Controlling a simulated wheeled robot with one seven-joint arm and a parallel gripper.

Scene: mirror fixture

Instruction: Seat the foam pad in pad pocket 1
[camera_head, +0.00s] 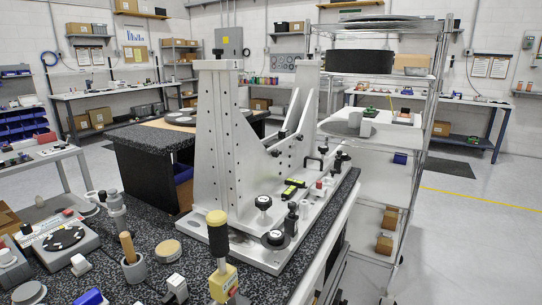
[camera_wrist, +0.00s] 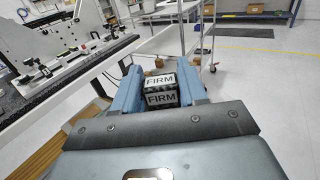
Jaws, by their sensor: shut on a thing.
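My gripper (camera_wrist: 161,76) shows in the wrist view, its two blue-grey fingers shut on a dark block with white faces lettered "FIRM", the foam pad (camera_wrist: 160,99). The pad sits between the fingers, over the floor beside the bench. The tall silver mirror fixture (camera_head: 213,140) stands upright on the dark speckled bench in the head view. Its base also shows at the upper left of the wrist view (camera_wrist: 63,72), apart from my gripper. I cannot tell which part is pad pocket 1. My gripper and the pad do not show in the head view.
The bench (camera_head: 150,255) carries a yellow-and-black tool (camera_head: 222,255), a wood-handled tool in a cup (camera_head: 133,262) and several small parts near the fixture. A wire shelf rack (camera_head: 425,130) stands close behind the bench's right side. The floor (camera_head: 475,230) at right is clear.

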